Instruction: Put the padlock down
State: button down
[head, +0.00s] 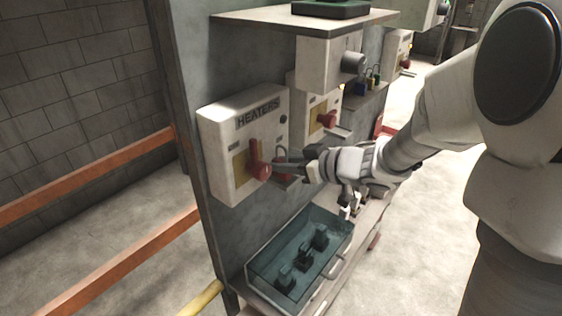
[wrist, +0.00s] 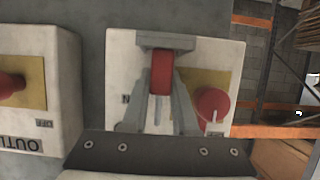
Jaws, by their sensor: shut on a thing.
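My gripper (wrist: 164,72) is shut on a red padlock (wrist: 162,74), which sits between the two grey fingers in the wrist view. In the head view my gripper (head: 290,164) is in front of the HEATERS box (head: 228,150), close to its red switch handle (head: 260,162). That handle also shows in the wrist view (wrist: 210,104), just right of the fingers. In the head view the fingers mostly hide the padlock. I cannot tell whether its shackle touches the handle. Below, a clear bluish tray (head: 262,262) holds several dark objects (head: 303,258).
A second box with a red handle (head: 325,120) stands right of the HEATERS box. Small coloured padlocks (head: 371,80) hang farther back. A shelf (head: 270,17) juts out above. Orange rails (head: 95,183) run at left. Bare floor (head: 410,240) lies at right.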

jog(key=shift+a+f, duration=0.1)
jog(key=shift+f, duration=0.2)
jog(key=c, duration=0.7)
grip_release()
jog(key=shift+r, duration=0.1)
